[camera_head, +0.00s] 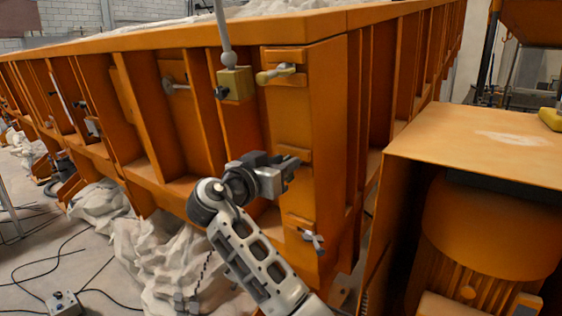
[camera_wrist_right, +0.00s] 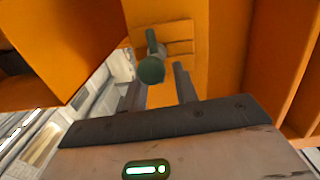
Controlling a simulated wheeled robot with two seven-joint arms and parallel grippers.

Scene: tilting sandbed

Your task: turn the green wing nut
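The green wing nut (camera_wrist_right: 151,69) shows in the right wrist view, with a round dark green end and a wing pointing up. It sits in front of an orange plate on the frame. My right gripper (camera_wrist_right: 157,82) is open, with its two fingers apart and the nut appearing between and just beyond the tips. I cannot tell whether they touch it. In the head view my right gripper (camera_head: 296,166) is at the middle plate of the orange corner post, and the green nut is hidden there. My left gripper is not in view.
A pale yellowish wing nut (camera_head: 276,73) is on the post above, and a grey wing nut (camera_head: 313,240) is below. A yellow block (camera_head: 235,84) with a grey rod is at upper left. An orange motor housing (camera_head: 490,225) stands close on the right.

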